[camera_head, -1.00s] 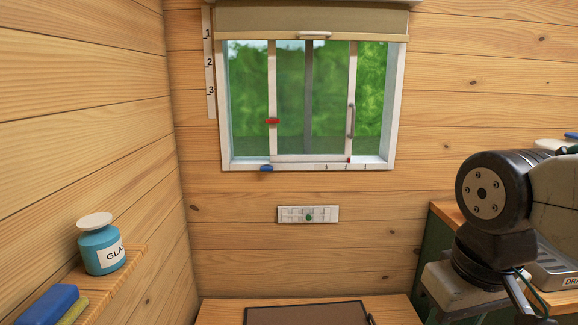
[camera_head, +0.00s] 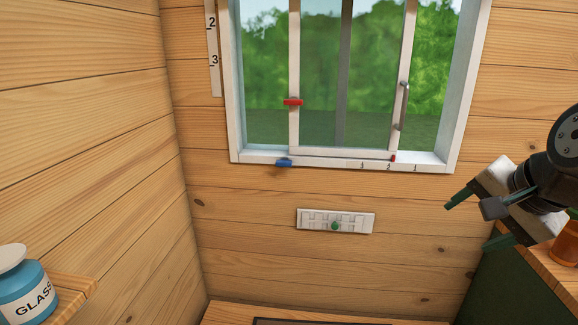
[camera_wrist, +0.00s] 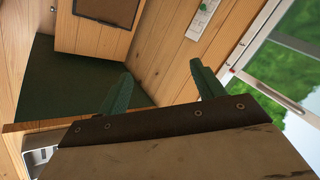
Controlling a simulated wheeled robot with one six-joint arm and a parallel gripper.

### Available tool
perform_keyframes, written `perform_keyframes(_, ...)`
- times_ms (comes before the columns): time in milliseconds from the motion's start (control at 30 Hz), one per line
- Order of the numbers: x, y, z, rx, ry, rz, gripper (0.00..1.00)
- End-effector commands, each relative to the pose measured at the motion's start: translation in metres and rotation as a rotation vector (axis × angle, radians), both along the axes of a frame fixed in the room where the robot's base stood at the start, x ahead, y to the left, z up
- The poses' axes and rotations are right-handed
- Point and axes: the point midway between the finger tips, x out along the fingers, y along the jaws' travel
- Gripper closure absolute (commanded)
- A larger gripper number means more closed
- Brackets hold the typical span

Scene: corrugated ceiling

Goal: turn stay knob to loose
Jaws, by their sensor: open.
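The window (camera_head: 238,130) is in the back wall. A blue knob (camera_head: 284,162) sits on its lower frame, left of centre. A red knob (camera_head: 293,102) sits on the left upright of the sliding sash. A white slotted plate (camera_head: 362,222) with a green knob (camera_head: 335,226) is on the wall below. No label shows which is the stay knob. My gripper (camera_head: 478,218) is open and empty at the right, apart from the window and the plate. Its two green fingers show in the wrist view (camera_wrist: 161,76), with the plate (camera_wrist: 194,30) beyond them.
A blue jar labelled GLASS (camera_head: 25,285) stands on a left wall shelf (camera_head: 75,290). A wooden worktop with a dark panel (camera_head: 320,322) is below the plate. A bench with an orange-brown pot (camera_head: 565,245) is at the right. The space before the window is clear.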

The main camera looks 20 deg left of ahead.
Motion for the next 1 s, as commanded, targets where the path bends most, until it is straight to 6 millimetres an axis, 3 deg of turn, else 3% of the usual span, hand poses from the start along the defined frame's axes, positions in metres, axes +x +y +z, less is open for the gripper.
perform_keyframes(33,0.031,0.032,0.002,0.104,-0.02,-0.078,0.33)
perform_keyframes(100,0.07,0.074,0.008,0.269,-0.048,-0.209,0.33)
perform_keyframes(300,0.155,0.2,0.009,0.779,-0.059,-0.565,0.33)
perform_keyframes(433,0.186,0.279,-0.005,1.125,-0.024,-0.775,0.33)
perform_keyframes(600,0.194,0.362,-0.037,1.546,0.039,-0.987,0.33)
perform_keyframes(700,0.189,0.392,-0.056,1.74,0.071,-1.062,0.33)
perform_keyframes(800,0.183,0.411,-0.069,1.876,0.094,-1.104,0.33)
perform_keyframes(1000,0.182,0.423,-0.079,1.985,0.111,-1.132,0.33)
